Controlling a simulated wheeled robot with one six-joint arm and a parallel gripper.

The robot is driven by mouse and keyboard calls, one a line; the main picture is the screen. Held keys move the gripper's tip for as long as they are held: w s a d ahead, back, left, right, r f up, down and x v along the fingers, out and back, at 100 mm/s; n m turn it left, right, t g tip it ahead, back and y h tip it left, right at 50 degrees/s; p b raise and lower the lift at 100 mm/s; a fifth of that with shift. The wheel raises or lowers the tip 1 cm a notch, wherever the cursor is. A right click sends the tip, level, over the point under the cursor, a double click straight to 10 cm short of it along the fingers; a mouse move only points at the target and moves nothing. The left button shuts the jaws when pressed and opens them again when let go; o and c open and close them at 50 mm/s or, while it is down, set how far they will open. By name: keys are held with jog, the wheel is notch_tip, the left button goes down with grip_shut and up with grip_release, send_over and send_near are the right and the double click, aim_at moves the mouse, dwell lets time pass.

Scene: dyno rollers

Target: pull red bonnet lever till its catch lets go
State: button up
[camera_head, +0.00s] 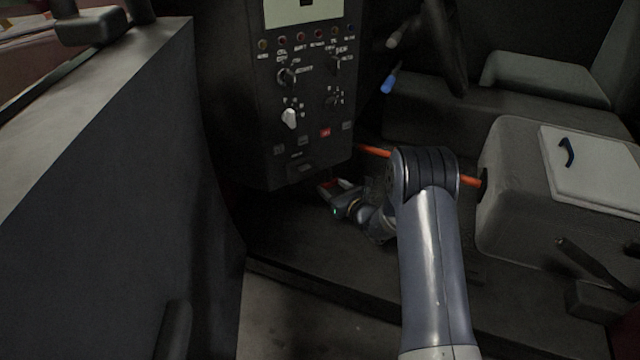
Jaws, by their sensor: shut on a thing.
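A small red piece, which looks like the red bonnet lever (327,184), shows low under the black control panel (310,100), at the edge of the dark footwell. My gripper (336,188) reaches in from the right, and its fingers are shut on this red lever. Most of the lever is hidden by the fingers and the shadow under the panel. The catch is not visible.
An orange bar (373,151) runs behind my arm towards the grey seat box (510,190) on the right. A dark door panel (120,200) fills the left side. The footwell floor (320,280) is clear.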

jog(key=shift+s+d+r, duration=0.1)
jog(key=shift+r, duration=0.25)
jog(key=g+p, duration=0.1)
jog(key=s+r+g+h+p, duration=0.1)
jog(key=p, duration=0.1)
jog(key=shift+d+h, duration=0.3)
jog(key=shift+d, duration=0.1)
jog(key=shift+s+d+f+g+h+p, duration=0.15)
jog(key=shift+s+g+h+p, duration=0.15)
jog(key=shift+g+p, duration=0.35)
jog(key=o, duration=1.4)
jog(key=p+v, duration=0.2)
jog(key=v, duration=0.9)
jog(key=shift+f, duration=0.15)
